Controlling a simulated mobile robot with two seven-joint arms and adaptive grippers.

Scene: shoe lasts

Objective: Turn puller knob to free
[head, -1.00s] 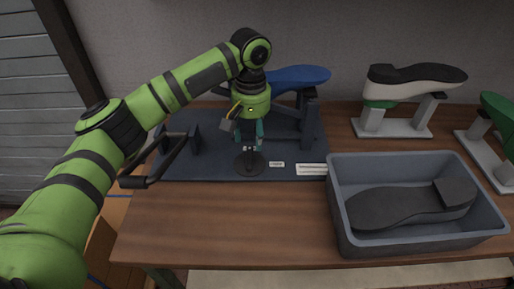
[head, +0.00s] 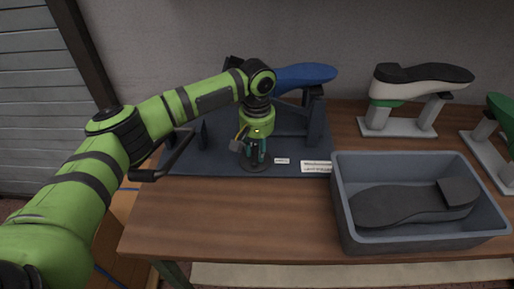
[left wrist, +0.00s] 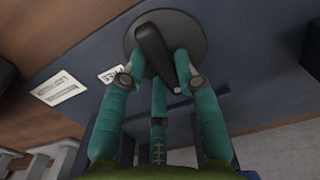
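The puller knob is a dark round disc (left wrist: 190,27) with a raised black bar handle (left wrist: 155,52) across it, seen in the left wrist view. In the head view the disc (head: 254,167) lies near the front of the dark puller base (head: 205,166), mostly behind my gripper. My left gripper (head: 257,160) points down at the knob. In the left wrist view its teal fingers (left wrist: 157,75) are spread apart around the bar. The right-hand finger is close to the bar; I cannot tell whether it touches. A small label (left wrist: 112,74) reading "FREE" lies beside the disc.
A blue last (head: 305,74) stands on the puller. A black lever bar (head: 172,160) is at its left. A second white label (head: 316,167) is on the base. A grey bin (head: 345,215) with a dark sole stands at right, and other lasts behind. The front table is clear.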

